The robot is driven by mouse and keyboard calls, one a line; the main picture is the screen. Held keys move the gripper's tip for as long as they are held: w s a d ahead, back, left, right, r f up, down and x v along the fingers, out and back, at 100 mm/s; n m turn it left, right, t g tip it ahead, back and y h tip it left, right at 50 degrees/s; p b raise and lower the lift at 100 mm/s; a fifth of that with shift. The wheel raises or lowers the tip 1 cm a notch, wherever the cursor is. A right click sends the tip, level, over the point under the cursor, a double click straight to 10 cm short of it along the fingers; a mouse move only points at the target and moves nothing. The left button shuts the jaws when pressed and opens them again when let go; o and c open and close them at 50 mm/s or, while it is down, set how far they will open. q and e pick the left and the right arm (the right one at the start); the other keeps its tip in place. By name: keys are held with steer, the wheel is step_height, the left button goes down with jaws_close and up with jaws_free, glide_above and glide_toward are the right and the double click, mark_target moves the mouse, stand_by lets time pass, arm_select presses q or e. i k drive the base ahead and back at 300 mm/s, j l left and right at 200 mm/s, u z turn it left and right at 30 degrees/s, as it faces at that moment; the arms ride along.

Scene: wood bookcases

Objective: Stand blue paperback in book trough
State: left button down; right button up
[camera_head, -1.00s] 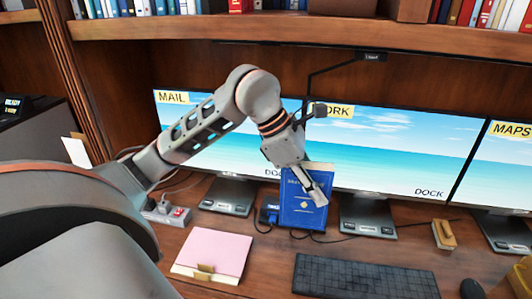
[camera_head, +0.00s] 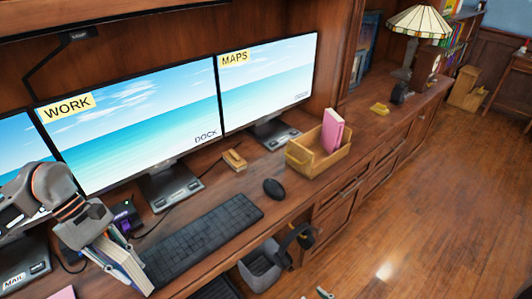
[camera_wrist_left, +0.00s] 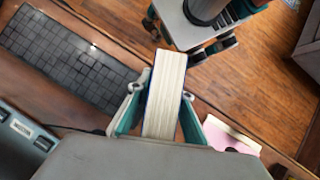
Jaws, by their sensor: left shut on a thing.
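My left gripper (camera_head: 118,258) is shut on the blue paperback (camera_head: 134,268) above the front left part of the desk. In the left wrist view, the fingers (camera_wrist_left: 160,110) grip both sides of the book and its pale page edge (camera_wrist_left: 166,85) faces the camera. The wooden book trough (camera_head: 325,168) stands on the desk at the right of the monitors, well apart from the gripper. A pink book (camera_head: 333,130) stands upright in its right part. The trough's left part looks free. My right gripper is not seen.
A keyboard (camera_head: 205,240), a mouse (camera_head: 273,188) and a small wooden block (camera_head: 234,160) lie between book and trough. Monitors (camera_head: 150,115) line the back. A grey bin (camera_head: 262,268) stands below the desk's front edge. A pink folder (camera_wrist_left: 228,136) lies near the gripper.

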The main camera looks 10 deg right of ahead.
mark_target(318, 155)
steer(key=i+l+u, duration=0.25)
steer(key=l, duration=2.05)
steer(key=l+u, duration=0.25)
steer(key=l, duration=2.1)
